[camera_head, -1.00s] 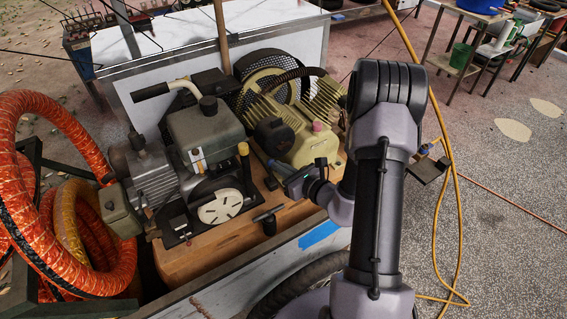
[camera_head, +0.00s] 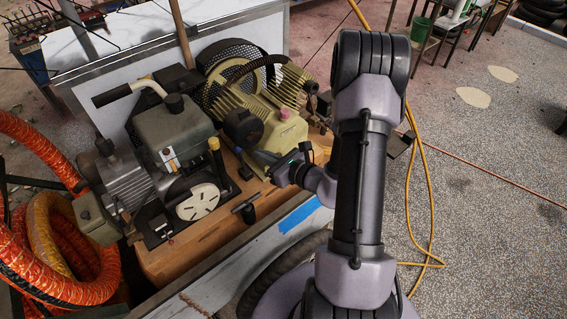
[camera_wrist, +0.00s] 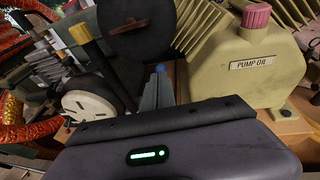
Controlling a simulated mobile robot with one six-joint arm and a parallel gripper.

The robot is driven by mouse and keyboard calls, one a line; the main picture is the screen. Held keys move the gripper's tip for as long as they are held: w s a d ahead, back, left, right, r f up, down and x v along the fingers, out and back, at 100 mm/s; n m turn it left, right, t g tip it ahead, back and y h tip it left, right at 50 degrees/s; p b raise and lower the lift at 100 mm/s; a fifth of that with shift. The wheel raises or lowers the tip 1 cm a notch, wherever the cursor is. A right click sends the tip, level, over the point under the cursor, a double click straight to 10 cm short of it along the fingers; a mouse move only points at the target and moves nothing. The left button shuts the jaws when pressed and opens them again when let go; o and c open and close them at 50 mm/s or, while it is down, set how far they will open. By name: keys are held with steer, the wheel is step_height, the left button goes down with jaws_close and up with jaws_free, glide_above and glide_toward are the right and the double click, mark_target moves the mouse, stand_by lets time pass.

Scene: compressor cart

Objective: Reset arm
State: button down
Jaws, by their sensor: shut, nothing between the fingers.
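My gripper (camera_head: 262,158) reaches over the front edge of the compressor cart (camera_head: 205,255), in front of the cream compressor pump (camera_head: 270,125). In the wrist view my gripper (camera_wrist: 161,72) is shut and empty, its fingertips close together. The pump, labelled "PUMP OIL" and with a pink cap, stands to the right of the fingers there (camera_wrist: 245,65). The engine with its white round recoil cover (camera_head: 197,203) is to the left of my gripper; the cover also shows in the wrist view (camera_wrist: 92,115). Whether the fingertips touch anything cannot be told.
Orange ducting (camera_head: 75,280) is coiled at the left. A yellow hose (camera_head: 428,200) lies on the floor at the right. A small black T-handle (camera_head: 247,207) is near the cart's front edge. The speckled floor at the right is mostly clear.

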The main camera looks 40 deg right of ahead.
steer(key=p+v, duration=0.1)
steer(key=v, duration=0.9)
steer(key=s+a+r+n+g+y+b, duration=0.1)
steer(key=s+a+r+n+g+y, duration=0.15)
steer(key=a+n, duration=0.45)
steer(key=s+a+r+n+g+y, duration=0.1)
steer(key=a+r+n+g+y, duration=0.1)
steer(key=a+r+n+g, duration=0.45)
steer(key=s+a+r+n+g+y+b, duration=0.15)
steer(key=a+n, duration=0.25)
steer(key=a, duration=0.5)
steer(key=s+r+n+t+h, duration=0.1)
steer(key=s+r+n+h, duration=0.5)
steer(key=n, duration=0.6)
steer(key=shift+s+d+r+t+h+b, duration=0.15)
steer(key=shift+s+r+t+h+b, duration=0.1)
steer(key=shift+s+t+h+b, duration=0.25)
